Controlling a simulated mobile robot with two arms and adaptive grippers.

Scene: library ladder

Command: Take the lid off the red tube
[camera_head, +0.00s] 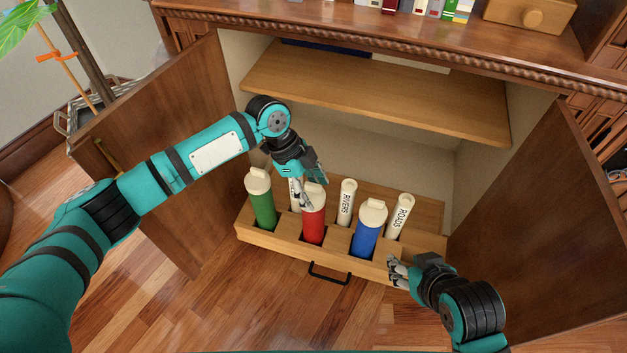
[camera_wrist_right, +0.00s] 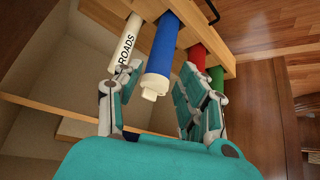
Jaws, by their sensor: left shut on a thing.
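The red tube (camera_head: 313,227) stands upright in the front middle slot of a wooden rack. Its white lid (camera_head: 317,190) is at the tube's top, partly covered by my left gripper. My left gripper (camera_head: 306,195) comes down from above and behind and is shut on the white lid. I see no clear gap between lid and tube. My right gripper (camera_head: 396,271) is open and empty in front of the rack's right part, apart from the tubes. In the right wrist view its fingers (camera_wrist_right: 158,108) are spread. The red tube also shows there (camera_wrist_right: 204,42), partly behind a finger.
The wooden rack (camera_head: 274,244) has a black handle (camera_head: 330,275). It also holds a green tube (camera_head: 262,207), a blue tube (camera_head: 366,236) and cream tubes marked RIVERS (camera_head: 346,204) and ROADS (camera_head: 400,216). Cabinet doors stand open on both sides. A shelf (camera_head: 375,95) hangs above.

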